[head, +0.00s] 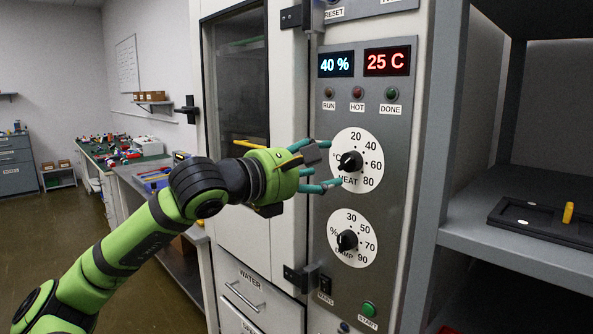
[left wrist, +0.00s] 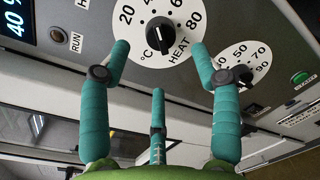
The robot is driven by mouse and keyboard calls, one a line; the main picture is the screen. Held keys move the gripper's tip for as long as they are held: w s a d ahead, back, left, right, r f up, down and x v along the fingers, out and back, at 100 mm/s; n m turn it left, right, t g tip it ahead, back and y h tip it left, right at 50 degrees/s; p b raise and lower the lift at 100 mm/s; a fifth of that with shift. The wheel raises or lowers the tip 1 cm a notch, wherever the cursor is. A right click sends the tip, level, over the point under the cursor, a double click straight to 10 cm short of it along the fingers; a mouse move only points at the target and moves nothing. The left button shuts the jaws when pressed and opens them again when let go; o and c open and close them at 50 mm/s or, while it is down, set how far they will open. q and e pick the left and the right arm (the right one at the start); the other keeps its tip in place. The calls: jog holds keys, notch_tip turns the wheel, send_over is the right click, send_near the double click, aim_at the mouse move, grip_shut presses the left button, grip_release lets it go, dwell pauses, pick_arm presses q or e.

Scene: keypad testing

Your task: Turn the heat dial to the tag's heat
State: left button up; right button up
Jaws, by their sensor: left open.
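The heat dial, a black knob (head: 350,162) on a white round scale marked 20, 40, 60 and 80, sits on the grey control panel. In the left wrist view the knob (left wrist: 160,34) is just beyond the fingers. Its pointer seems to face the lower left in the head view, but I cannot read it exactly. My left gripper (head: 329,165) is open, its teal fingers in front of the dial's left part. In the wrist view the fingertips (left wrist: 160,58) are spread below the knob, with no clear contact. My right gripper is out of view.
Above are a blue "40 %" display (head: 336,64), a red "25 C" display (head: 387,61) and lamps. The damp dial (head: 347,240) and green start button (head: 369,309) are below. A shelf (head: 480,240) at right holds a black tray (head: 540,232) with a yellow piece (head: 568,212).

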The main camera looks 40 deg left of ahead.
pick_arm(q)
jog(key=s, duration=0.5)
jog(key=shift+a+r, duration=0.2)
jog(key=shift+a, duration=0.1)
dwell(0.4)
